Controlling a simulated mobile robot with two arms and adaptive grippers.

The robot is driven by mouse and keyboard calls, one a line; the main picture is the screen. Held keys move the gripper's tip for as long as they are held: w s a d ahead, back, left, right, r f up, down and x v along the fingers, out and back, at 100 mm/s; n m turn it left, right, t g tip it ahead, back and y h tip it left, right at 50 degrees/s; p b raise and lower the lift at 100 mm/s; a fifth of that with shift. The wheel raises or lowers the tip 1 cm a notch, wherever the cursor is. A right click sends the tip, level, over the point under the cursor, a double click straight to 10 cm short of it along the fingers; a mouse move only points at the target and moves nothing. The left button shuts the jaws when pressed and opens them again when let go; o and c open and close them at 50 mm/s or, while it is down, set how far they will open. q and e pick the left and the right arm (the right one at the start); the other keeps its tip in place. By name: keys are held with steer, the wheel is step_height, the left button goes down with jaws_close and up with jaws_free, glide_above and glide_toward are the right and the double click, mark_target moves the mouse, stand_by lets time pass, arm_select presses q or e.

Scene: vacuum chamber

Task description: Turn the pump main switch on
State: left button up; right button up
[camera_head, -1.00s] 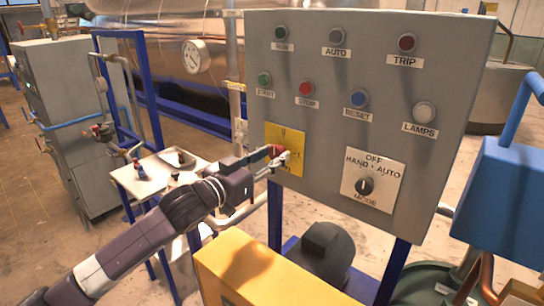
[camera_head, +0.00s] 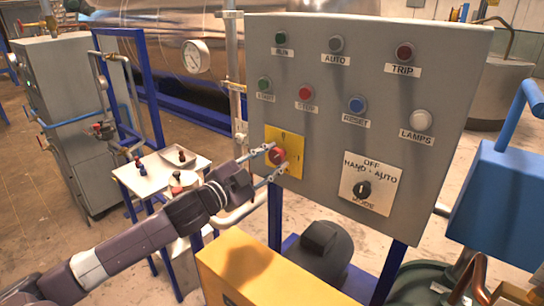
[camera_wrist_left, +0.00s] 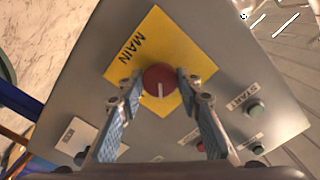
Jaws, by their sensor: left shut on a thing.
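The pump main switch is a round red knob (camera_head: 277,155) on a yellow plate (camera_head: 292,168) at the lower left of the grey control panel (camera_head: 322,150). In the left wrist view the red knob (camera_wrist_left: 159,79) has a white line mark, and the yellow plate (camera_wrist_left: 150,35) reads MAIN. My left gripper (camera_head: 273,162) has its two fingers on opposite sides of the knob, shut on it. The left wrist view also shows the fingers (camera_wrist_left: 160,92) flanking the knob. My right gripper is not in view.
The panel also carries several buttons and lamps, and a mode selector (camera_head: 363,189) to the right of the main switch. A yellow box (camera_head: 260,268) stands below. A small white table (camera_head: 150,183) is at left. A blue unit (camera_head: 500,200) is at right.

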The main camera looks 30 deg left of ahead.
arm_select(q)
steer(key=m+p, duration=0.1)
steer(key=m, duration=0.3)
steer(key=shift+m, duration=0.3)
steer(key=shift+m+p, duration=0.35)
steer(key=shift+m, duration=1.95)
steer(key=o, duration=1.2)
steer(key=shift+c, duration=0.2)
steer(key=shift+s, duration=0.1)
